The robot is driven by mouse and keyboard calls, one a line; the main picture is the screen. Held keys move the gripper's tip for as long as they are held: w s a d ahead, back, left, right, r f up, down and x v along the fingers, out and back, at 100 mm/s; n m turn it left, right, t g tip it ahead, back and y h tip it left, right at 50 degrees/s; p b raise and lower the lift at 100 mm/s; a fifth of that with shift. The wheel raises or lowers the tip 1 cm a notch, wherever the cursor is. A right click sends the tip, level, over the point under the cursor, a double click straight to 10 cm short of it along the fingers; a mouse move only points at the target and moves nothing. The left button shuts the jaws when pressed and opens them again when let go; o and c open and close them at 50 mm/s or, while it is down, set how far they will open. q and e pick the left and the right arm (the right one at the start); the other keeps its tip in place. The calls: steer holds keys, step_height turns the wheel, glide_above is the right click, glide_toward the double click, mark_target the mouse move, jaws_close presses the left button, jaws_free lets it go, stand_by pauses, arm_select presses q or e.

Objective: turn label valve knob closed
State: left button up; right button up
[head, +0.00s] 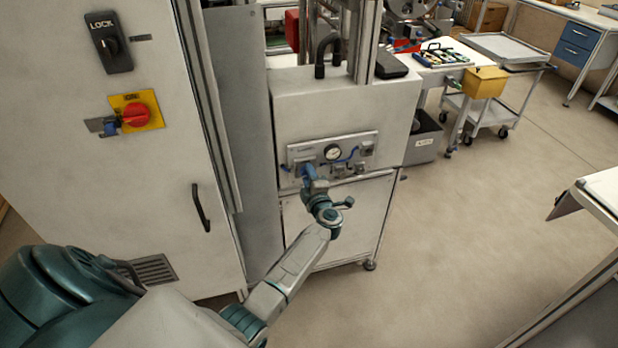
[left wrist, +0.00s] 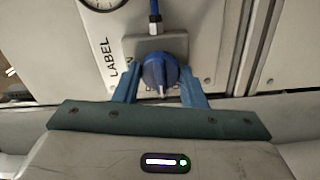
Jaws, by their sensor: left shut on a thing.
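The blue label valve knob (left wrist: 158,72) sits on a grey valve block in the left wrist view, next to the printed word LABEL. A pale mark on the knob's face points down in that view. My left gripper (left wrist: 160,86) has one blue finger on each side of the knob and is shut on it. In the head view my left gripper (head: 309,172) reaches the lower left of the valve panel (head: 367,136) and mostly hides the knob. My right gripper is in neither view.
A round gauge (head: 332,152) sits on the panel, right of my gripper, with other small fittings beside it. A tall cabinet with a red rotary switch (head: 136,115) stands at the left. A trolley (head: 497,105) stands at the back right. The floor (head: 470,220) at right is clear.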

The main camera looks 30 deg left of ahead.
arm_select(q)
steer(key=o, duration=1)
steer(key=b+v, duration=0.1)
steer(key=v, duration=0.9)
steer(key=shift+s+d+b, duration=0.25)
steer(key=shift+s+b, duration=0.1)
steer(key=shift+b, duration=0.05)
